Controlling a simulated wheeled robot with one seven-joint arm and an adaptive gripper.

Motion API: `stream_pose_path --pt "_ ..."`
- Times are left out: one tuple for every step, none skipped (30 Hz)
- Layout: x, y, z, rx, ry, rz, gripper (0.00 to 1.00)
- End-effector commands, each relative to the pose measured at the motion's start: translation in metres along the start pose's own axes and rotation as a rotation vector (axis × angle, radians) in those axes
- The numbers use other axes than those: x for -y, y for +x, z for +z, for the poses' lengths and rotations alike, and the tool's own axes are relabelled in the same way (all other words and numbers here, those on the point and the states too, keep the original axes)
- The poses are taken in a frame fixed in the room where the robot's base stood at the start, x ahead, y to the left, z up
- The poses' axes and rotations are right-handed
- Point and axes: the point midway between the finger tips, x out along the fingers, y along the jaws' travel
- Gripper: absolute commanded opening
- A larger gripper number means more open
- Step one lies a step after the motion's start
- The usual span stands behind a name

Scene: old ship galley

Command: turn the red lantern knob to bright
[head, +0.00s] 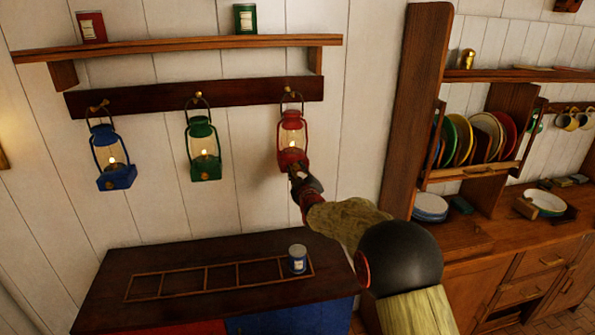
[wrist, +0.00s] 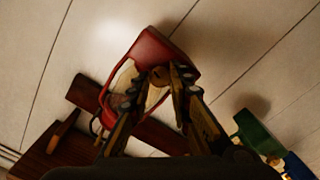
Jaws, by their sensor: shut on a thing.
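The red lantern (head: 292,128) hangs from a peg at the right end of the dark rail, with a small flame behind its glass. In the wrist view its red base (wrist: 165,50) fills the upper middle. My gripper (head: 296,170) reaches up to the front of the lantern's base. In the wrist view my gripper's two fingers (wrist: 157,84) close from both sides on the small brass knob (wrist: 158,75). The fingers hide part of the knob, and I cannot read its setting.
A green lantern (head: 203,150) and a blue lantern (head: 112,160) hang to the left, both lit. A shelf (head: 180,45) with a red tin and a green tin runs above. Below is a dark cabinet (head: 110,275) with a tin on top. A wooden post (head: 415,110) and dish rack stand right.

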Motion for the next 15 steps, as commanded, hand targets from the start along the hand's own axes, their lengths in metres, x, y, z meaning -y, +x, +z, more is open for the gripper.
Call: stream_pose_path --pt "0.0004 0.0000 0.0003 0.000 0.000 -0.001 0.00" --pt "0.0004 -0.0001 0.0004 0.001 0.001 -0.001 0.00" --pt "0.0005 -0.0001 0.0004 0.000 0.002 -0.001 0.00" --pt "0.0005 0.0000 0.0005 0.000 0.004 -0.001 0.00" --pt "0.0006 0.0000 0.0006 0.000 0.007 0.000 0.00" --pt "0.0007 0.0000 0.0007 0.000 0.013 0.000 0.00" --pt "0.0008 0.0000 0.0008 0.000 0.018 0.000 0.00" --pt "0.0009 0.0000 0.0009 0.000 0.026 0.000 0.00" --pt "0.0010 0.0000 0.0011 0.000 0.039 0.000 0.00" --pt "0.0011 0.0001 0.0012 0.000 0.050 0.000 0.00" --pt "0.0013 0.0000 0.0014 -0.001 0.062 0.000 0.00" --pt "0.0014 0.0000 0.0016 -0.001 0.083 0.000 0.00" --pt "0.0016 0.0000 0.0019 -0.001 0.099 0.000 0.00" --pt "0.0018 0.0001 0.0021 0.000 0.118 0.000 0.00" --pt "0.0021 0.0001 0.0026 0.000 0.146 0.000 0.00"
